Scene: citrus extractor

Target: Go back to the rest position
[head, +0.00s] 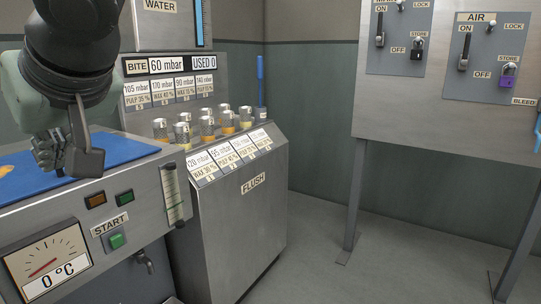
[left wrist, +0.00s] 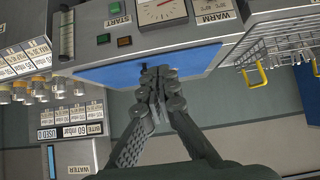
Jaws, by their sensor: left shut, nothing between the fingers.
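My left gripper (head: 55,150) shows at the left of the head view, with its dark wrist and arm above it. It hangs over the blue mat (head: 110,152) on top of the machine with the START button (head: 117,241). In the left wrist view, my left gripper (left wrist: 158,75) has its fingers together and holds nothing. The blue mat also shows there (left wrist: 100,75), beyond the fingertips. My right gripper is in neither view.
Several small metal-mesh cups (head: 207,128) stand on the stepped FLUSH cabinet (head: 240,215). A panel (head: 450,75) with AIR switches and padlocks stands at the right. A wire rack (left wrist: 275,50) with yellow handles shows in the left wrist view. The floor between cabinet and panel is clear.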

